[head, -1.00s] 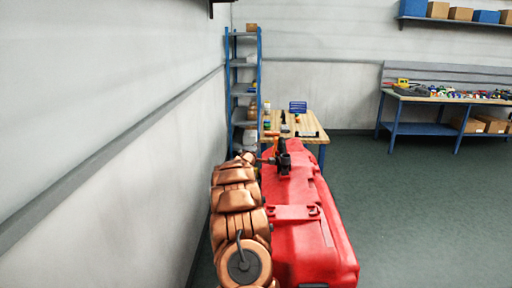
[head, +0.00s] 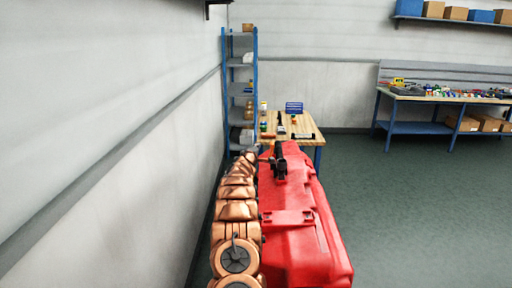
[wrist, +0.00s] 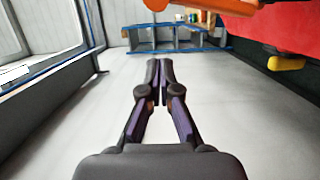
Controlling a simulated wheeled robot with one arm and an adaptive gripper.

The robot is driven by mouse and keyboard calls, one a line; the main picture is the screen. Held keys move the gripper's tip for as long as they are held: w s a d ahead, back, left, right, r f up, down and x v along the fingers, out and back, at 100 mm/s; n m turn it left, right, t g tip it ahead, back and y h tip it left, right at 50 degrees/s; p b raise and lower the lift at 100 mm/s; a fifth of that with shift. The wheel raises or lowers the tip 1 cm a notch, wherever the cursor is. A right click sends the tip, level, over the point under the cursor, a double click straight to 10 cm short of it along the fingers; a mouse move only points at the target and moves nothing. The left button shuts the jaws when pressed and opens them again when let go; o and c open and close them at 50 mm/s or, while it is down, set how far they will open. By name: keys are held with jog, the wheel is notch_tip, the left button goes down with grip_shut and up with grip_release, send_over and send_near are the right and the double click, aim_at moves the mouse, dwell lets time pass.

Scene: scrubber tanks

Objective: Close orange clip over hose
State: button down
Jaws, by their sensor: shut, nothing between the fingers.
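The red tank (head: 305,235) stands in front of me in the head view, with a black fitting (head: 280,165) on its top near the far end. No orange clip can be made out there now. In the wrist view an orange bar with a rounded end (wrist: 205,6) crosses the top edge, partly cut off, beside the red tank (wrist: 290,24). I cannot tell whether this bar is the clip. My gripper (wrist: 160,64) is shut and empty, apart from the bar and the tank. The hose cannot be clearly made out.
A yellow-orange knob (wrist: 286,63) sticks out from the tank in the wrist view. A wall (head: 110,150) runs close along the left. A blue shelf rack (head: 240,90) and a small wooden table (head: 302,122) stand beyond the tank. The floor (head: 420,200) at right is clear.

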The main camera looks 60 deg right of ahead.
aim_at(271, 153)
jog(key=s+d+p, duration=0.2)
jog(key=s, duration=0.1)
jog(key=shift+s, duration=0.3)
jog(key=shift+f+b, duration=0.1)
jog(key=shift+b, duration=0.85)
